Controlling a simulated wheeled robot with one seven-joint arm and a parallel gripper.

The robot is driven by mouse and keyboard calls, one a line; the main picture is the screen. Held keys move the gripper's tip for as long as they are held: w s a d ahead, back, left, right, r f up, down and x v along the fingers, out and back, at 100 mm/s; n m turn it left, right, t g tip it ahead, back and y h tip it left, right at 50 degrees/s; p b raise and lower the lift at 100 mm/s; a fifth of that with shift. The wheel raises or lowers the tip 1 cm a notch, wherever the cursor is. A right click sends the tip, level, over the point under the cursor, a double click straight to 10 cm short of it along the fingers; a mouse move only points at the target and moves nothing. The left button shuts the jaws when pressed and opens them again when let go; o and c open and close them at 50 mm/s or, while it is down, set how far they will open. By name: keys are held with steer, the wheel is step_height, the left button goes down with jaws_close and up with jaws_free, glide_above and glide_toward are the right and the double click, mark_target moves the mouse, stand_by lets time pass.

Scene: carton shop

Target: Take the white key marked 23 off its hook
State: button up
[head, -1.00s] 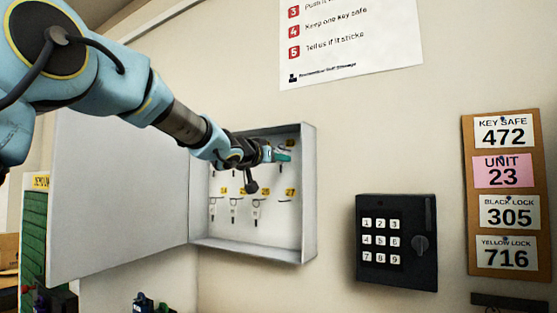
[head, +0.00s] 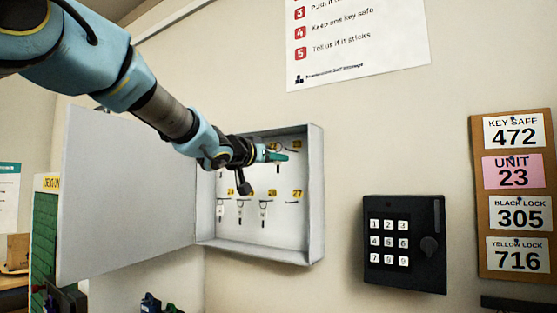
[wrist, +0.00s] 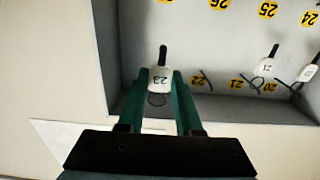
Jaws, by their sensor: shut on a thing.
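The white key tag marked 23 (wrist: 160,80) is between the two green fingers of my gripper (wrist: 160,74) in the wrist view, where its number reads upside down. My gripper is shut on it. A dark shaft sticks out beyond the fingertips, and a ring shows on the near side. In the head view my gripper (head: 276,157) is at the upper right of the open key cabinet (head: 316,200). I cannot tell whether the ring still touches a hook.
Other keys (head: 240,212) hang on a lower row of hooks. White keys (wrist: 267,66) also show in the wrist view. The cabinet door (head: 125,190) stands open to the left. A black keypad box (head: 403,280) and a number board (head: 482,240) are on the wall to the right.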

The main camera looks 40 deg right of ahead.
steer(key=shift+v, duration=1.65)
